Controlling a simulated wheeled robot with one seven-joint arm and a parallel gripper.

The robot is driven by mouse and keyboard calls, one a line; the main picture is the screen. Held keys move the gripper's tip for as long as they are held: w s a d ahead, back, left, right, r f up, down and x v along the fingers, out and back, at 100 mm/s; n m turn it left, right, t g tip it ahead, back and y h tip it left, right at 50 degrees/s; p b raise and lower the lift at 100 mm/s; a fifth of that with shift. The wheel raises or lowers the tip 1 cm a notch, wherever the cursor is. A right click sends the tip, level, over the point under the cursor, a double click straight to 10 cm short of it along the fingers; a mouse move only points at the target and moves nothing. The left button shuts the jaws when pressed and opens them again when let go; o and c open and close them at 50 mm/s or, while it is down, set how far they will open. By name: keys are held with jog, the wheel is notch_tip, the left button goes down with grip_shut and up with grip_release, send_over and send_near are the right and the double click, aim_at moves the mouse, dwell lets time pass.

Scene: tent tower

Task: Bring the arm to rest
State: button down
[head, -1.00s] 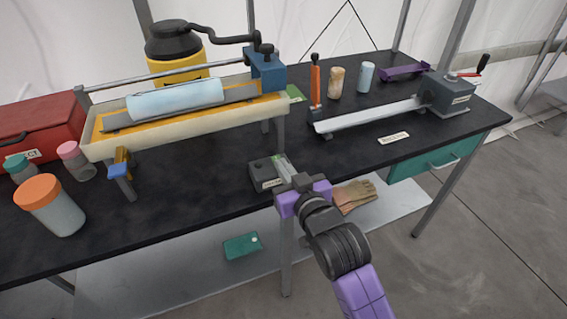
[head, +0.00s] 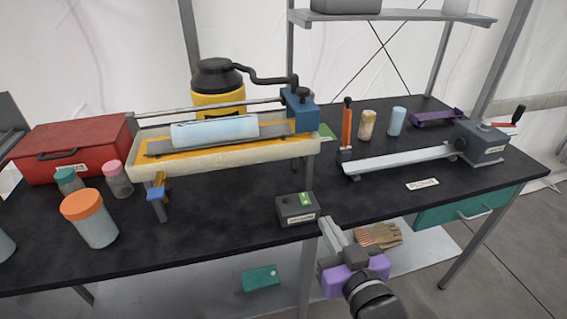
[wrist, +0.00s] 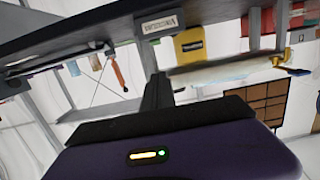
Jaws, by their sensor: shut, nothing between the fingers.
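My gripper (head: 332,232), with grey fingers on a purple body, is at the front edge of the black table, low in the head view. Its fingers are together and hold nothing. The small grey labelled box (head: 296,209) with a green patch on top stands on the table just behind and left of the fingertips, with a gap in the picture. In the wrist view, the dark fingers (wrist: 158,95) point toward the table edge, and the grey box (wrist: 160,22) shows above them.
The black table (head: 230,235) carries a cream trough (head: 225,157), a red toolbox (head: 75,148), an orange-lidded jar (head: 90,218) and a crank device (head: 482,143). Open floor is at the right.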

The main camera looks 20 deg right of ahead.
notch_tip(320, 180, up, 4)
jog(key=s+f+t, duration=0.1)
jog(key=s+t, duration=0.1)
jog(key=s, duration=0.1)
jog(key=s+f+g, duration=0.1)
jog(key=s+f, duration=0.4)
jog(key=s, duration=1)
jog(key=s+d+f+g, duration=0.1)
jog(key=s+f, duration=0.3)
jog(key=s, duration=1)
jog(key=shift+s+f+g, duration=0.35)
jog(key=shift+g, duration=0.45)
